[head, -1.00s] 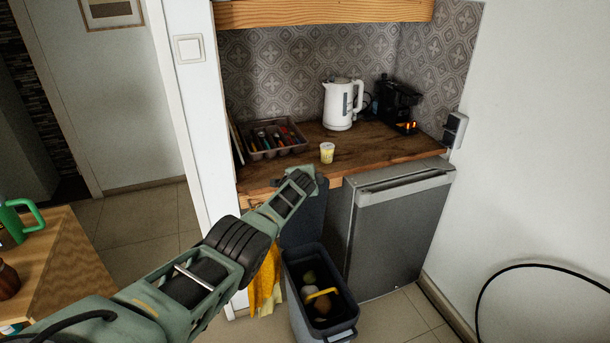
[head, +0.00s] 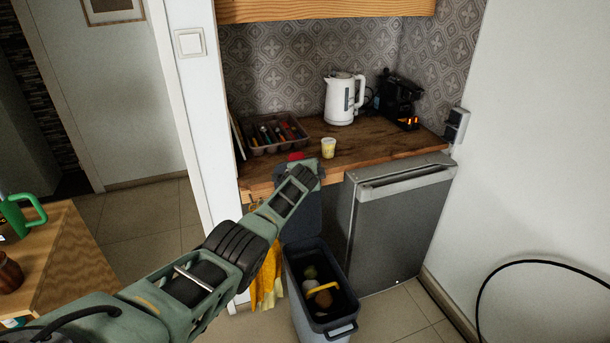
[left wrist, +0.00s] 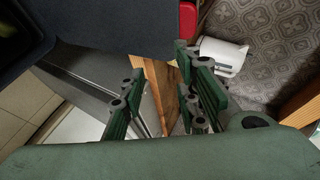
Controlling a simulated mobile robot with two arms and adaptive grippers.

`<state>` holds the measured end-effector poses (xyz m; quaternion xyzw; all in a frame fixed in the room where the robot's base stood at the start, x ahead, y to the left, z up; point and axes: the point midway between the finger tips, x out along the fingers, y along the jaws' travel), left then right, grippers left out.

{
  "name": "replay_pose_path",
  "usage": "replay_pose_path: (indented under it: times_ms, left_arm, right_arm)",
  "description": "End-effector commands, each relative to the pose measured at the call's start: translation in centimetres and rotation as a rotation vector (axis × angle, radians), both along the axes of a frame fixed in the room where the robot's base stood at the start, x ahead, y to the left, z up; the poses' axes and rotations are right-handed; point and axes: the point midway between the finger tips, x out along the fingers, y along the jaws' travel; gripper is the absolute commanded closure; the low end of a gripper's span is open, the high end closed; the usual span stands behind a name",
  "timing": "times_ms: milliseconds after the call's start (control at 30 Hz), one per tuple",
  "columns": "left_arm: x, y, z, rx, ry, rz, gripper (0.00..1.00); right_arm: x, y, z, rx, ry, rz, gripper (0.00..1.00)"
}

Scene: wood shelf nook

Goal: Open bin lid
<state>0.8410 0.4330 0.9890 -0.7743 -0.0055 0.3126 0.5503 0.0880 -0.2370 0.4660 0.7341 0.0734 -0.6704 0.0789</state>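The bin (head: 318,290) stands on the floor in front of the counter, with its inside showing. Its dark grey lid (head: 304,218) stands raised at the back edge, near upright, partly behind my left arm. The lid's dark panel (left wrist: 110,22) fills the upper left of the left wrist view. My left gripper (left wrist: 162,98) has its two green fingers apart, with nothing seen between them but the background. In the head view its fingers are hidden behind my wrist, close to the lid's top. My right gripper is in neither view.
A wooden counter (head: 395,150) holds a white kettle (head: 344,98), a cutlery tray (head: 272,134) and a small cup (head: 328,148). A grey fridge (head: 400,225) is right of the bin. A yellow cloth (head: 266,275) hangs left of it.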

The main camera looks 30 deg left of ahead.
Motion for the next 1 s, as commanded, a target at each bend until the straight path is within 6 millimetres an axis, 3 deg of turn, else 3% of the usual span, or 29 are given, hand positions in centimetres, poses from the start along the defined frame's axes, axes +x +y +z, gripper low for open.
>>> replay_pose_path:
  times_ms: [467, 1000]
  left_arm:
    - [-2.8, -0.8, 1.5, 0.002, 0.0, -0.001, 0.7]
    - [-7.6, -3.1, 4.5, 0.001, 0.0, -0.003, 0.7]
  right_arm:
    - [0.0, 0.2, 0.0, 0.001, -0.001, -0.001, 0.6]
    - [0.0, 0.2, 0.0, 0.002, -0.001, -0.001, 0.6]
